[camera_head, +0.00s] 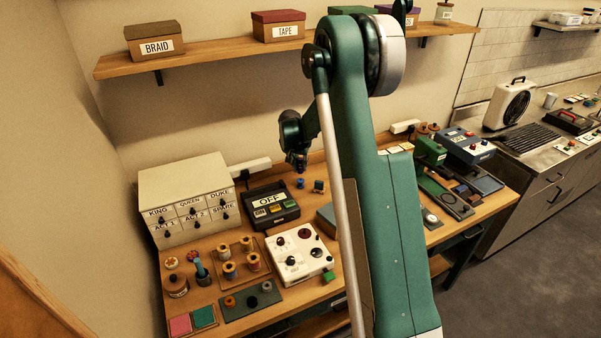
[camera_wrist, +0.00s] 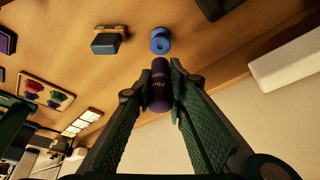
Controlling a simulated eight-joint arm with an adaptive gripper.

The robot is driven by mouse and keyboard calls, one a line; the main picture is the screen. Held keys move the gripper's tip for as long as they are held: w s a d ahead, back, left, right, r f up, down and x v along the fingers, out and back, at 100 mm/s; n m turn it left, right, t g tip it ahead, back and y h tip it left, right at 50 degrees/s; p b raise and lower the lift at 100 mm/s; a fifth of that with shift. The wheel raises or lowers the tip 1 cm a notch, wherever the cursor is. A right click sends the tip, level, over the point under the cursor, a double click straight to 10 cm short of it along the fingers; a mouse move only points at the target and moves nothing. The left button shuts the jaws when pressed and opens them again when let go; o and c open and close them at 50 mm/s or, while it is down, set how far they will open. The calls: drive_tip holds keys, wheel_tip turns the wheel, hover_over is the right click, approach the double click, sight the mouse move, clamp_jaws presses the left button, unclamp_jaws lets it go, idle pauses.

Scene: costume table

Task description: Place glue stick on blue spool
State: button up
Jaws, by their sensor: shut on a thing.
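In the head view my gripper (camera_head: 299,168) hangs over the back of the table. The blue spool (camera_wrist: 160,40) stands on the wooden table just beyond the glue stick's end in the wrist view, its hole showing. It is also small in the head view (camera_head: 300,184), just below my gripper. The glue stick appears held above the table; I cannot tell whether it touches the spool.
A small dark block-like object (camera_wrist: 106,41) stands beside the spool. The OFF box (camera_head: 270,205) is close by, left of my arm. A white power strip (camera_head: 250,168) lies along the wall. A labelled drawer cabinet (camera_head: 187,200) stands at the left.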

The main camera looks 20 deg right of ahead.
sight(300, 171)
drive_tip(key=shift+f, duration=1.85)
drive_tip(key=shift+f, duration=0.2)
drive_tip(key=o, duration=0.9)
drive_tip(key=shift+c, duration=0.2)
drive_tip(key=shift+r, duration=0.2)
drive_tip(key=v, duration=1.2)
